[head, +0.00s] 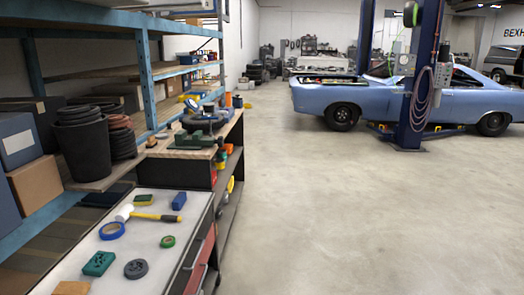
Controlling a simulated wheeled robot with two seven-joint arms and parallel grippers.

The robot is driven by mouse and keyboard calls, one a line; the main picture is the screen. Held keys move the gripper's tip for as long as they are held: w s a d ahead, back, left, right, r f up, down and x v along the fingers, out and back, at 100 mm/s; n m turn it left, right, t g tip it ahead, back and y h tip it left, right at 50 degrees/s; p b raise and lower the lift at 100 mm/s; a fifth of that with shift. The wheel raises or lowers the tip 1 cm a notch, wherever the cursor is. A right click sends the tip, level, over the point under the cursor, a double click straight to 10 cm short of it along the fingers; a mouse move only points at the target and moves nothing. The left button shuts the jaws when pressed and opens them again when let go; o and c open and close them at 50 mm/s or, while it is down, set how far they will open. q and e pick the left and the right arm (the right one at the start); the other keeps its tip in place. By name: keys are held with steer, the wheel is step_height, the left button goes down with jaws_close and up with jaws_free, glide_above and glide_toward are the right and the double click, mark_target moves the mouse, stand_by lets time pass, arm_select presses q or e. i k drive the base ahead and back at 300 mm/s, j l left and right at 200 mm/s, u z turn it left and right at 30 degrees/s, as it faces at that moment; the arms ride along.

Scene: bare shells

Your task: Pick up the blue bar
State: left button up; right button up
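A blue bar (179,200) lies on the light grey top of a workbench (160,264) at the lower left, near the bench's far right edge. It looks like a short, solid block with nothing on it. A mallet (150,214) with a white head and a yellow and black handle lies just in front of it. A smaller blue-green block (143,199) is to its left. Neither of my grippers shows in the head view.
A blue tape roll (112,231), a green tape roll (168,241), a green block (99,263) and a dark grey disc (136,269) share the bench. Shelving (148,80) stands behind and left. Open floor (370,215) lies right; a blue car (345,98) is beyond.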

mark_target(180, 199)
steer(key=i+l+u, duration=0.2)
steer(key=i+l, duration=0.15)
steer(key=i, duration=0.25)
steer(key=i+l+u, duration=0.25)
steer(key=i+l, duration=0.2)
steer(key=i, duration=0.15)
steer(key=i+l+u, duration=0.2)
steer(key=i+l, duration=0.35)
steer(key=i+l+u, duration=0.25)
steer(key=i+l, duration=0.25)
steer(key=i+l+u, duration=0.2)
steer(key=i+l, duration=0.2)
steer(key=l, duration=0.4)
